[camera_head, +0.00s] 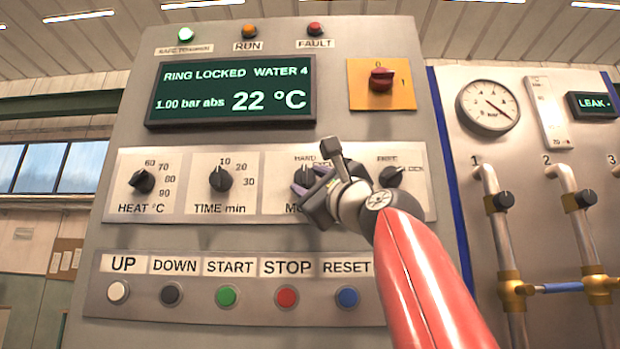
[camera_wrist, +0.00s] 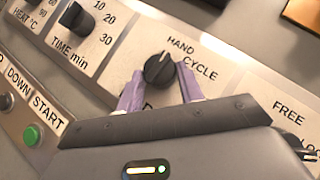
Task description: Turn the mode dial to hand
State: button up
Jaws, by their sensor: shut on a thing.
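The mode dial (camera_wrist: 159,68) is a round black knob on a pale panel. HAND is printed above it and CYCLE to its right; a label at its lower left is partly hidden. The dial's ridge tilts toward the upper right, roughly between HAND and CYCLE; its exact setting is hard to tell. My gripper (camera_wrist: 160,73) has its two purple fingers on either side of the dial, shut on it. In the head view my gripper (camera_head: 310,180) covers most of the dial and part of its MODE label.
The heat dial (camera_head: 142,181) and time dial (camera_head: 220,179) are to the left, and another dial (camera_head: 391,177) is close on the right. Several push buttons line the panel below, including the stop button (camera_head: 287,297). A red switch (camera_head: 381,80) is above.

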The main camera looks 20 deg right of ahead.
jog(key=shift+n+g, duration=0.3)
jog(key=o, duration=1)
jog(key=b+v, duration=0.4)
jog(key=v, duration=0.3)
jog(key=shift+s+d+f+b, duration=0.2)
jog(key=shift+s+f+b, duration=0.1)
jog(key=shift+b, duration=0.1)
